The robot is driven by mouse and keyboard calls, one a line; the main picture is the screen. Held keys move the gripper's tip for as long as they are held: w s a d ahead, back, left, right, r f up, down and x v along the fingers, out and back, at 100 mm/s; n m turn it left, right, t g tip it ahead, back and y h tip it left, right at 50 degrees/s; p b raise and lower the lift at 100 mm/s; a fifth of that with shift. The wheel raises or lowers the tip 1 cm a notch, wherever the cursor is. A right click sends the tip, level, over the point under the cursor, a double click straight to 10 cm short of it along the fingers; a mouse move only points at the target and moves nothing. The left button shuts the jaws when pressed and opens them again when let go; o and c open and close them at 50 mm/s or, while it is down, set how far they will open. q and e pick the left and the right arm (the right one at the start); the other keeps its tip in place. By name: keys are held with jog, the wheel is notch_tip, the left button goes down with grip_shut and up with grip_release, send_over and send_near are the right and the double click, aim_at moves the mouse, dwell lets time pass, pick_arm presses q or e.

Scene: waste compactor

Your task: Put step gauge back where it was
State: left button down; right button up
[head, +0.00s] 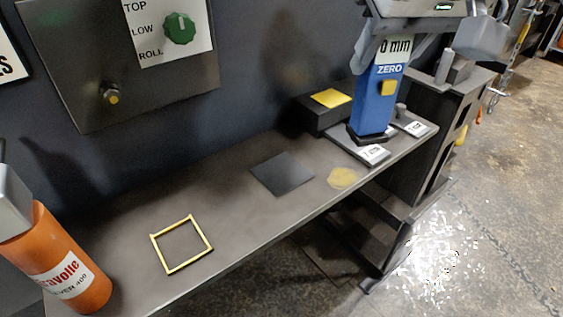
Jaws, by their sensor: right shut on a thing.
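My right gripper (408,22) is at the top right, shut on the blue gauge (378,98). The gauge is upright, with a "0 mm" display, a "ZERO" label, a yellow button and a dark foot. Its foot is at a low dark stepped plate (352,147) with white labels; I cannot tell whether they touch. I cannot tell which of these two is the step gauge. A yellow square outline (158,255), a dark square pad (270,176) and a yellow round mark (342,177) are on the bench and bare. I cannot make out my left gripper.
The bench (225,220) has free room around the yellow outline. An orange cylinder (62,262) stands at the left. A black block with a yellow top (332,97) is behind the gauge. A control panel with a green knob (180,28) is on the wall.

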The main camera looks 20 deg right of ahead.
pick_arm(q)
jog(key=p, duration=0.1)
jog(key=r+p, duration=0.1)
jog(key=shift+w+a+y+p, duration=0.2)
jog(key=shift+a+y+p, duration=0.05)
jog(key=shift+y+p, duration=0.1)
pick_arm(e)
jog(key=w+a+f, duration=0.9)
jog(key=f, duration=0.3)
jog(key=shift+w+a+f, duration=0.35)
jog(key=shift+w, duration=0.05)
pick_arm(q)
jog(key=shift+f, duration=0.1)
pick_arm(e)
jog(key=shift+f, duration=0.1)
jog(key=shift+f+b, duration=0.15)
jog(key=shift+b, duration=0.2)
jog(key=o, duration=1.2)
jog(key=shift+c, duration=0.2)
pick_arm(q)
jog(key=shift+w+d+r, duration=0.1)
jog(key=shift+r, duration=0.15)
pick_arm(e)
jog(key=shift+o, duration=0.3)
